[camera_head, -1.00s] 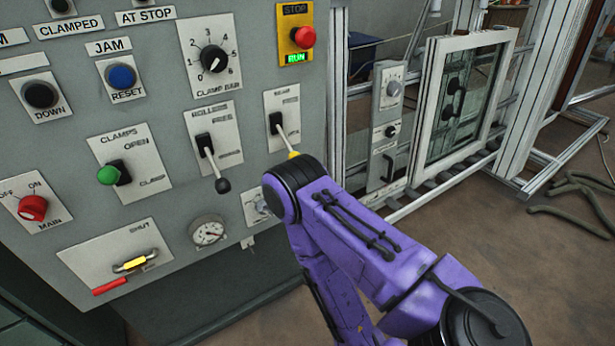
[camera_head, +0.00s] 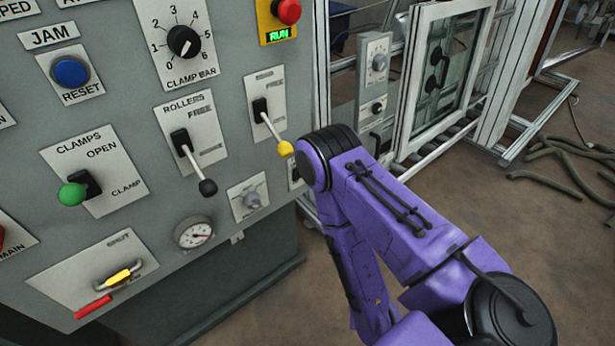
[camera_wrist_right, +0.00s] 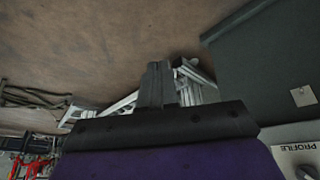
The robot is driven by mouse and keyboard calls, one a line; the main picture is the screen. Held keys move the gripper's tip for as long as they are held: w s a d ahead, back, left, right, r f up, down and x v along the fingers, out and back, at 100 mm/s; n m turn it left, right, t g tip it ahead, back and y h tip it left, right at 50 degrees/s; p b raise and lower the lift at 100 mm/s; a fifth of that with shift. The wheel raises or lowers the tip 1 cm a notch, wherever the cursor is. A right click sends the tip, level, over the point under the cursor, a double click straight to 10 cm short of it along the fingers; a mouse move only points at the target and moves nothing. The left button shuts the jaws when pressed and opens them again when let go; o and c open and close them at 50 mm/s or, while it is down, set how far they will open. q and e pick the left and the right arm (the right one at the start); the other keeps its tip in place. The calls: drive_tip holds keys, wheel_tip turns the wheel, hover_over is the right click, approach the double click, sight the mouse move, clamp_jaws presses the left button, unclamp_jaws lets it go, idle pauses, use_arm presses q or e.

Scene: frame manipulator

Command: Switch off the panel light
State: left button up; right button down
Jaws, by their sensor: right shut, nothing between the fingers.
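The grey control panel (camera_head: 225,135) fills the left of the head view. A small plate with a round grey knob (camera_head: 250,200) sits low on it, right of the pressure gauge. Another small plate (camera_head: 295,174) is mostly hidden behind my purple right arm. I cannot read a panel light label on any control, nor tell which one it is. The right gripper (camera_wrist_right: 157,85) shows in the right wrist view, with its fingers together and empty, clear of the panel. In the head view it is hidden. My left gripper is not in view.
Two levers stick out of the panel, one black-tipped (camera_head: 207,187) and one yellow-tipped (camera_head: 285,148) close to my right arm. A green CLAMPS knob (camera_head: 72,194) and yellow handle (camera_head: 120,276) also protrude. A framed window (camera_head: 440,75) stands behind. Hoses (camera_head: 570,165) lie on the floor.

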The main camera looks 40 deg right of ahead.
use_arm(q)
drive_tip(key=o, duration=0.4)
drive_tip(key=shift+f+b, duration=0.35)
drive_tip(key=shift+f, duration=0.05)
use_arm(e)
drive_tip(key=w+d+f+n+t+b, duration=0.1)
drive_tip(key=w+d+n+t+b, duration=0.25)
drive_tip(key=w+n+b, duration=0.35)
drive_tip(key=w+d+f+n+t+b, duration=0.1)
drive_tip(key=w+d+n+t+b, duration=0.2)
drive_tip(key=w, duration=0.6)
use_arm(q)
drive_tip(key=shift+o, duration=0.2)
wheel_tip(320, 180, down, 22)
drive_tip(key=b, duration=1.1)
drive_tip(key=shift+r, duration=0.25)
use_arm(e)
drive_tip(key=w+d+r+n+t+y, duration=0.1)
drive_tip(key=w+r+n+t+y, duration=0.1)
drive_tip(key=w+r+n+t, duration=0.2)
drive_tip(key=w+r+n+t+y, duration=0.2)
drive_tip(key=w+r+n+t, duration=0.2)
drive_tip(key=r+n, duration=0.5)
drive_tip(key=n+t, duration=0.2)
drive_tip(key=shift+w+d+n+y, duration=0.25)
drive_tip(key=shift+d+n+y, duration=0.05)
drive_tip(key=shift+d+y, duration=0.1)
